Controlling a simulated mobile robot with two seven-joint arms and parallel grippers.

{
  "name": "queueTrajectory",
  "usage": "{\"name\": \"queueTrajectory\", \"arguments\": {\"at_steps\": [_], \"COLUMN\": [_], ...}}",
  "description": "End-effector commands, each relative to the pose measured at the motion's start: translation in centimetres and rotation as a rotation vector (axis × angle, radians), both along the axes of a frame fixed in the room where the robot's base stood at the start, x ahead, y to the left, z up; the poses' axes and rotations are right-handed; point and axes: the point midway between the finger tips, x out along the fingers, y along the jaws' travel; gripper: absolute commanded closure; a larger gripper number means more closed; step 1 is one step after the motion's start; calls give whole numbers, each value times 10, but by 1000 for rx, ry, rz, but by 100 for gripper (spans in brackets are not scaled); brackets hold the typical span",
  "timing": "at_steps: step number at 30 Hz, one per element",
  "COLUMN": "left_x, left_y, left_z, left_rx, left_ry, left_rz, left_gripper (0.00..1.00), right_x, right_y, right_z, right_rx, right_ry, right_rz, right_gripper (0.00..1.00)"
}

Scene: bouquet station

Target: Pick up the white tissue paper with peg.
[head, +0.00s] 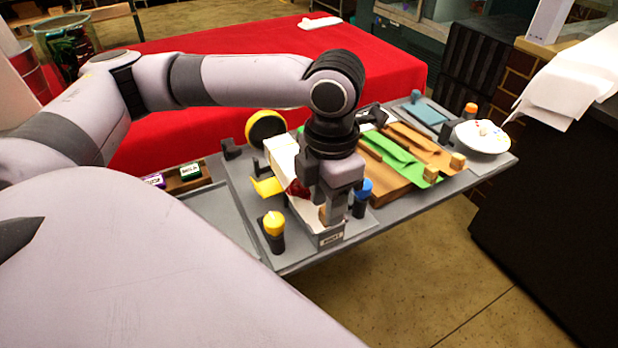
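My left gripper (335,208) points straight down over a small grey tray (330,238) with a label on its front, near the front edge of the grey table. A white sheet (283,158), which looks like the white tissue paper, shows just left of the gripper and is partly hidden by it. A small tan block, perhaps its peg, shows low beside the fingers. I cannot tell whether the fingers touch it or how far apart they are. My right gripper is out of view.
Green paper (385,155) and orange paper (432,150) with wooden blocks lie to the right. A white bowl (482,137) stands at the right end. A yellow-topped black post (274,230) and a blue-topped one (362,195) flank the tray. A red-covered table (230,50) is behind.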

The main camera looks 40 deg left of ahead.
Motion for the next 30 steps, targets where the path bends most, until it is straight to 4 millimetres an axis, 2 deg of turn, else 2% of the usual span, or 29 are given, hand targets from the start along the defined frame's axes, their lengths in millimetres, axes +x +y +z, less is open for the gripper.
{"name": "queueTrajectory", "arguments": {"at_steps": [3, 10, 11, 12, 14, 15, 25, 30], "left_x": [0, 0, 0, 0, 0, 0, 1, 1], "left_y": [0, 0, 0, 0, 0, 0, 0, 0], "left_z": [-11, -13, -13, -13, -13, -13, -11, 1], "left_rx": [0, 0, 0, 0, 0, 0, 0, 0], "left_ry": [-1, -1, -1, -1, -1, -1, -2, -3], "left_rz": [1, 1, 1, 1, 1, 1, 1, 1], "left_gripper": [62, 62, 65, 78, 98, 100, 100, 100], "right_x": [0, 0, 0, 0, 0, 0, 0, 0], "right_y": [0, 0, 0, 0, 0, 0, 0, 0], "right_z": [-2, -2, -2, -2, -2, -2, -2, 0], "right_rx": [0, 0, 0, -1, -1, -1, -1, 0], "right_ry": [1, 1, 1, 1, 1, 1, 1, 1], "right_rz": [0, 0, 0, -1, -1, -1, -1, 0], "right_gripper": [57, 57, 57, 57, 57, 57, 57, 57]}}
